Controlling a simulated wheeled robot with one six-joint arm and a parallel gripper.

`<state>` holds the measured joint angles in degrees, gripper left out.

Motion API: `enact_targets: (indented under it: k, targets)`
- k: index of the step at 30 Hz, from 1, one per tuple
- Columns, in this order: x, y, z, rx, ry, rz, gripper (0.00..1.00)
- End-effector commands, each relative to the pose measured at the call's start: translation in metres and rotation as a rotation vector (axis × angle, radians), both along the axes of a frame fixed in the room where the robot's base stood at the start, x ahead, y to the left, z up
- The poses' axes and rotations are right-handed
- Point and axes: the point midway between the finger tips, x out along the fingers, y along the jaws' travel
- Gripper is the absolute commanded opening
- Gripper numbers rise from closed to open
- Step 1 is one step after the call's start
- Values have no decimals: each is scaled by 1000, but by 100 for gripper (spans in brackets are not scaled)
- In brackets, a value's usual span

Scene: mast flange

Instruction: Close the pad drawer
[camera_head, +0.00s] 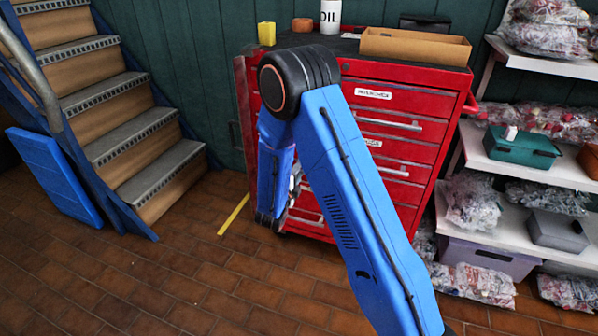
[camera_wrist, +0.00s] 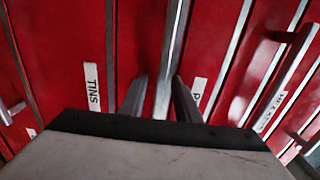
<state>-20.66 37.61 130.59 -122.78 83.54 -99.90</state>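The pad drawer's red front (camera_head: 400,154) is in the red tool cabinet in the head view, partly behind my blue arm. How far it stands out is hard to tell. In the wrist view its label (camera_wrist: 197,92) shows only a "P", the rest hidden by a finger. A silver bar (camera_wrist: 174,45), seemingly this drawer's handle, runs between the two fingers of my gripper (camera_wrist: 160,98). The fingers are apart, one on each side of the bar, with a red gap beside the left one. Whether a finger touches the bar is unclear. My arm hides most of the gripper in the head view.
Stairs (camera_head: 140,150) rise at left, loaded shelves (camera_head: 545,165) stand at right. A cardboard tray (camera_head: 415,48) sits on the cabinet. Brick floor at front left is clear.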

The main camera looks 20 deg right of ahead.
Motion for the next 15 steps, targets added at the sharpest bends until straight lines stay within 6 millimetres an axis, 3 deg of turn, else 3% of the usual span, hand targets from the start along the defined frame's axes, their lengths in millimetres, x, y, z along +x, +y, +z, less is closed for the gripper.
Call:
enact_targets:
  k: [5,15]
  targets:
    - [-9,8,0,1,1,2,30]
    - [-58,44,0,0,1,4,30]
